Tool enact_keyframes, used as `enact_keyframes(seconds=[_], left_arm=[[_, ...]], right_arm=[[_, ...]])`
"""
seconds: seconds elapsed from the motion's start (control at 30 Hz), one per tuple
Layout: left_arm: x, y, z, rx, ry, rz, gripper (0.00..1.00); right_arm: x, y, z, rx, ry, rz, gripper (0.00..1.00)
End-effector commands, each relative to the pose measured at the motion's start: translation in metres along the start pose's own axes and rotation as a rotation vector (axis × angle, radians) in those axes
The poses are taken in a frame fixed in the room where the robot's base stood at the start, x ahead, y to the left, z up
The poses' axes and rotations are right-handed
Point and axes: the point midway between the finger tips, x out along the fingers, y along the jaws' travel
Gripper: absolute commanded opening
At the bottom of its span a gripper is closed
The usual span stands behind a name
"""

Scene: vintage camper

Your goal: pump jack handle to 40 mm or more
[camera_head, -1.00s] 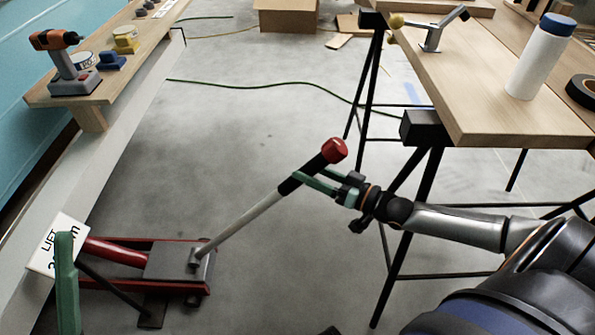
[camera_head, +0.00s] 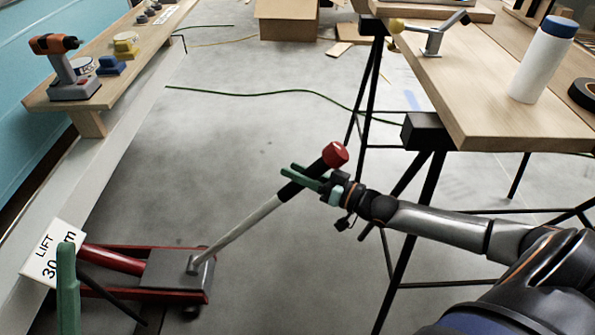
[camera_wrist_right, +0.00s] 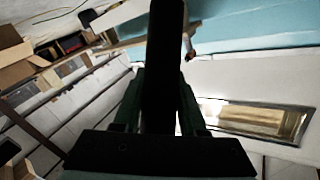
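The red floor jack (camera_head: 175,272) stands on the concrete at lower left, beside the camper's side. Its grey handle (camera_head: 240,233) slants up to the right, ending in a black grip and red knob (camera_head: 335,155). My right gripper (camera_head: 305,178) is shut around the black grip just below the knob. In the right wrist view the black grip (camera_wrist_right: 163,70) passes between the green fingers. A white sign (camera_head: 48,255) reads "LIFT" and a number starting with 30, partly hidden. A green finger of my left gripper (camera_head: 67,290) stands in front of the sign; its opening cannot be judged.
A wooden workbench (camera_head: 480,90) on black trestle legs stands at right, close to my right arm, with a white bottle (camera_head: 542,60) on it. A wooden shelf (camera_head: 125,65) with a drill (camera_head: 65,68) runs along the left. The middle floor is clear except for a green cable (camera_head: 260,93).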

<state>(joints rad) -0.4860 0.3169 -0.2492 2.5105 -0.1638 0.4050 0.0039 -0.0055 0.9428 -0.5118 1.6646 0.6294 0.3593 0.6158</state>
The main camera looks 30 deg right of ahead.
Motion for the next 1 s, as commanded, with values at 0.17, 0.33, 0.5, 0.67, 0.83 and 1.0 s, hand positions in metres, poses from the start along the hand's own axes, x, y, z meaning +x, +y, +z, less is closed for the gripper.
enact_keyframes(seconds=[0.17,0.33,0.5,0.67,0.83,1.0], left_arm=[[0.0001,0.0001,-0.0002,0.0,0.001,0.0,0.93],[0.0001,0.0,-0.0002,0.0,0.001,0.0,0.93],[0.0002,0.0,-0.0002,0.0,0.002,0.0,0.93],[0.0003,-0.0004,-0.0003,0.0,0.002,-0.003,0.93],[0.0004,-0.0006,-0.0003,0.0,0.002,-0.004,0.93],[0.0004,-0.0006,-0.0003,0.0,0.002,-0.004,0.93]], right_arm=[[-0.0002,0.0001,0.0002,0.0,0.0,0.0,0.19],[-0.0002,0.0001,0.0002,0.0,0.0,0.0,0.0],[-0.0002,0.0001,0.0002,0.0,0.0,0.0,0.0],[-0.0002,0.0001,0.0003,0.0,0.0,0.0,0.0],[-0.0003,0.0002,0.0003,0.0,-0.001,0.0,0.0],[-0.0003,0.0002,0.0003,0.0,-0.001,0.0,0.0]])
